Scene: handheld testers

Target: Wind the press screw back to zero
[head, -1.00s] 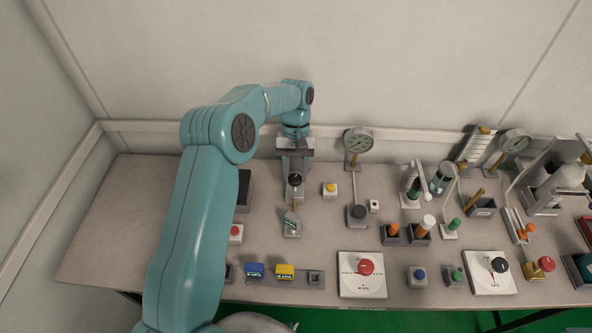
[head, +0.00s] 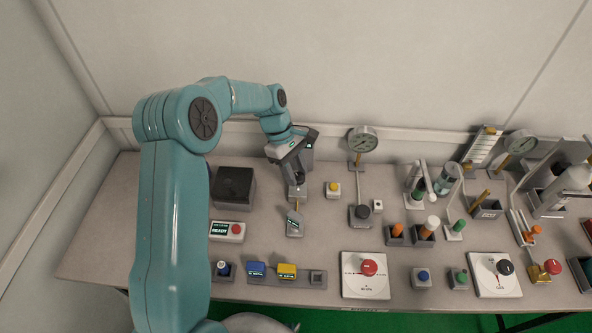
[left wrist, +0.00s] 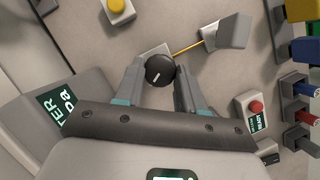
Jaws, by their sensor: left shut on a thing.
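The press screw has a round black knob (left wrist: 159,71) with a white pointer line, seen in the left wrist view. My left gripper (left wrist: 160,80) is shut on this knob, one finger on each side. In the head view my left gripper (head: 298,178) is over the small grey press (head: 297,193) and hides most of its knob. A yellow rod runs from the press to a tilted grey block (left wrist: 234,30), which is the small display (head: 294,224) in front of it in the head view. Its reading is too small to tell. My right gripper is not in view.
A yellow button box (head: 333,189) stands right of the press, with a dial gauge (head: 362,140) behind it. A black-topped box (head: 234,186) and a red-button unit (head: 228,231) stand left. Blue and yellow blocks (head: 287,270) sit at the front. The table's left end is clear.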

